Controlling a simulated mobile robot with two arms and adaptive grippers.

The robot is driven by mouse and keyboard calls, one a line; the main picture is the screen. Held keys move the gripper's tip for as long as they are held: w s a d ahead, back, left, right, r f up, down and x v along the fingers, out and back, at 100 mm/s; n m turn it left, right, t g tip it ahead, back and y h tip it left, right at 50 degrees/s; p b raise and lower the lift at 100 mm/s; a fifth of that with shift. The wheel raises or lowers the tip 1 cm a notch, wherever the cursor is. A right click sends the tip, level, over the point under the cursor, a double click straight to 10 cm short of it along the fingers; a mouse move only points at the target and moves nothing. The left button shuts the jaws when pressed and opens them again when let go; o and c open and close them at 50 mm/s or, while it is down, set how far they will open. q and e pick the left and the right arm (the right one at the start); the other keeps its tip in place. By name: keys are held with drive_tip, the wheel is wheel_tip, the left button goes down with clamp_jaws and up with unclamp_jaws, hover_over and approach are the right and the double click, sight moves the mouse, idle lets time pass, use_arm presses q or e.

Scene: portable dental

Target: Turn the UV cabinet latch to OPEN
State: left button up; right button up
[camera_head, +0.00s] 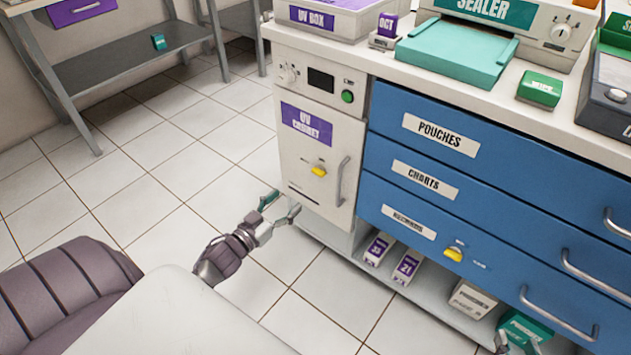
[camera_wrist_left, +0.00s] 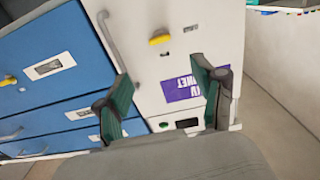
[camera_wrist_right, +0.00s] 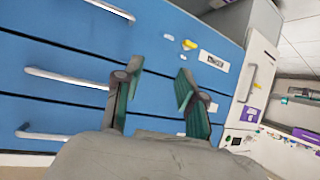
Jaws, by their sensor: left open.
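The UV cabinet (camera_head: 297,159) is a white door with a purple label, left of the blue drawers. Its yellow latch (camera_head: 319,170) sits below the label, left of the vertical door handle (camera_head: 342,181). The latch also shows in the left wrist view (camera_wrist_left: 160,39), beyond the fingers. My left gripper (camera_head: 281,204) is open and empty, below and left of the latch, apart from it. My right gripper (camera_wrist_right: 157,88) is open and empty in front of the blue drawers; in the head view only part of it shows at the bottom edge.
Blue drawers (camera_head: 480,190) with metal handles stand right of the cabinet, with another yellow latch (camera_head: 453,254) on the lowest. Small boxes (camera_head: 406,267) sit on the shelf below. A purple padded seat (camera_head: 70,290) is at lower left. The tiled floor left of the cabinet is clear.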

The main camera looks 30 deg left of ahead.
use_arm(q)
drive_tip(key=b, duration=0.2)
approach(316, 173)
drive_tip(key=w, duration=0.5)
drive_tip(key=w+b, duration=0.1)
drive_tip(key=w, duration=0.1)
drive_tip(key=w+d, duration=0.1)
drive_tip(key=w, duration=0.1)
drive_tip(key=shift+r, duration=0.1)
drive_tip(key=shift+w, duration=0.25)
use_arm(e)
drive_tip(key=w+a+r+t+y, duration=0.1)
drive_tip(key=r+t, duration=0.3)
drive_tip(key=r, duration=0.3)
drive_tip(key=w+a+r+t+y, duration=0.1)
drive_tip(key=a+r+t+y, duration=0.1)
drive_tip(key=r+t, duration=0.3)
drive_tip(key=shift+w+r+t, duration=0.3)
drive_tip(key=shift+w+r, duration=0.1)
drive_tip(key=shift+r, duration=0.75)
use_arm(q)
drive_tip(key=c, duration=1.1)
drive_tip(key=shift+c, duration=0.2)
